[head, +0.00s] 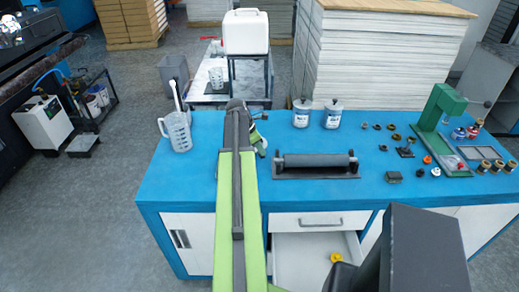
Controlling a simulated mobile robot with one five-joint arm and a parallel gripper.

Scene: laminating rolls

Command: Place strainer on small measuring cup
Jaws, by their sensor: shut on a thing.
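A clear measuring cup (177,131) with a handle stands upright on the left of the blue bench. A pale stick-like thing (176,95) rises at its rim. A second, smaller-looking clear cup (216,76) stands on the table behind. My arm reaches over the bench, right of the near cup and apart from it. My gripper (259,141) is at its far end, left of the black roller. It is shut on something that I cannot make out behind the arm. I cannot pick out the strainer for certain.
The blue bench (400,212) carries a black roller (317,162), two white tins (317,114), several small parts and a green press (441,125). A drawer (316,250) below stands open with a yellow thing (337,258) inside. A white canister (246,32) stands behind.

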